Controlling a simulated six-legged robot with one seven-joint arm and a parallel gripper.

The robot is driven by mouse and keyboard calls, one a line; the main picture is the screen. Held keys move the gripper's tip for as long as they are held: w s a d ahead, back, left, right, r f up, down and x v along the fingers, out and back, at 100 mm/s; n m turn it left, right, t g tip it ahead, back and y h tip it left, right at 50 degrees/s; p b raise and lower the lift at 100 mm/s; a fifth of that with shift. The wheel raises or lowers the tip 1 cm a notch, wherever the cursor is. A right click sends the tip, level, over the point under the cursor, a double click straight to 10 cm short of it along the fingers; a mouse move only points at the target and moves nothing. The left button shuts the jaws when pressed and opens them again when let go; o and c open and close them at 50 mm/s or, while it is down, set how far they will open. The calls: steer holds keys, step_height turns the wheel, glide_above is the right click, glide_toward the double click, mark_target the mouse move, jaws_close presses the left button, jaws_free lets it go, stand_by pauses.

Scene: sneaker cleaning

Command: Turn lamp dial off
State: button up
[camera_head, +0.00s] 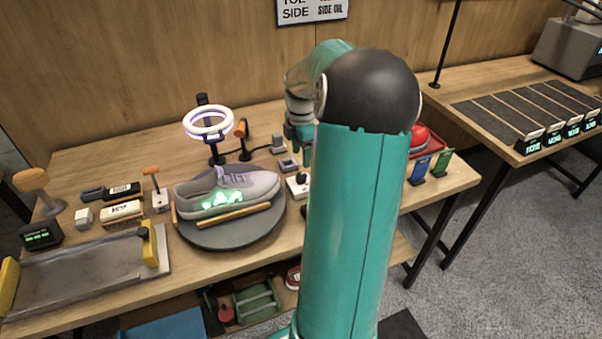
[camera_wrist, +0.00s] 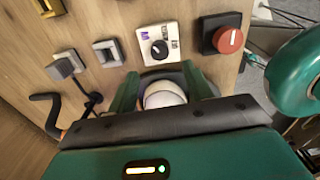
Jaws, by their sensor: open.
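The lamp dial is a black round knob (camera_wrist: 159,48) with a white pointer mark, on a white plate lettered around the knob, including "OFF" at the right. Its exact setting is too small to tell. In the head view the dial (camera_head: 298,186) sits right of the turntable, partly behind my arm. The ring lamp (camera_head: 208,122) glows white-violet over a grey sneaker (camera_head: 228,190) with green glowing patches. My gripper (camera_wrist: 160,82) is open, its green fingers spread just short of the dial plate, not touching the knob. In the head view my gripper is mostly hidden by my arm.
A red button (camera_wrist: 230,40) on a dark box stands right of the dial. A grey switch (camera_wrist: 108,53) and a grey block (camera_wrist: 66,65) stand left of it. The turntable (camera_head: 222,236) bears the sneaker. A metal tray (camera_head: 85,272) lies at the front left.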

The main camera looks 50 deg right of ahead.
mark_target(301, 175)
step_height(301, 175, down, 8)
steer(key=shift+f, duration=0.1)
steer(key=c, duration=1)
